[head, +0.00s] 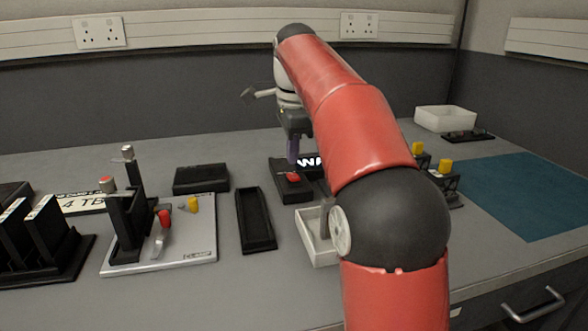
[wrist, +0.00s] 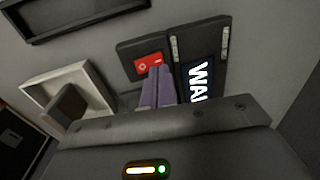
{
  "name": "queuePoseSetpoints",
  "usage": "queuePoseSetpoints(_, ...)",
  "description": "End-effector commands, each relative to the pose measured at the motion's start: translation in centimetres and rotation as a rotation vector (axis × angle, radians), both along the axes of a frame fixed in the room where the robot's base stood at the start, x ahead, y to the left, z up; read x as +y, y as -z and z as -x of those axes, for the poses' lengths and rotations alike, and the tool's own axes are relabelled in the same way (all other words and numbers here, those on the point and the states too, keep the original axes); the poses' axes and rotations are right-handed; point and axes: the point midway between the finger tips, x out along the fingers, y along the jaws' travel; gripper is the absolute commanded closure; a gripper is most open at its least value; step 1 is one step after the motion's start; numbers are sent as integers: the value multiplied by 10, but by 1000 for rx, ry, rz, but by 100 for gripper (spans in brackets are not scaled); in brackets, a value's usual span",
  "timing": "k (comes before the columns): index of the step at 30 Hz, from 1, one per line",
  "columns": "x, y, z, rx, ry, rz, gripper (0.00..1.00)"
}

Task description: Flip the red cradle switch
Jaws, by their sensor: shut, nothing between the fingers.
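The red cradle switch (head: 293,178) sits on a low black cradle (head: 281,190) near the middle of the bench. In the wrist view the red switch (wrist: 149,62) shows a small white ring mark, with my fingertips partly over its lower edge. A black unit (wrist: 219,38) with a screen of white letters stands beside it. My gripper (head: 293,161) has purple fingers pointing down, shut and empty, just above and behind the switch in the head view. In the wrist view the closed fingertips (wrist: 158,72) are right by the switch; I cannot tell whether they touch it.
A white open tray (wrist: 88,72) holding a dark block is close beside the cradle. A long black tray (head: 255,220) and a grey plate (head: 190,240) with levers are to the left. Yellow-topped parts (head: 445,166) and a teal mat (head: 530,195) lie right.

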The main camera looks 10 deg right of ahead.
Motion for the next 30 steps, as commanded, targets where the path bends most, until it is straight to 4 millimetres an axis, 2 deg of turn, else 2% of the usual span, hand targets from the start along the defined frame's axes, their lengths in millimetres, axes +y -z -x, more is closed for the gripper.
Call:
queuePoseSetpoints(15,0,-39,-1,-3,0,0,100)
queuePoseSetpoints(30,0,-42,0,-2,0,0,100)
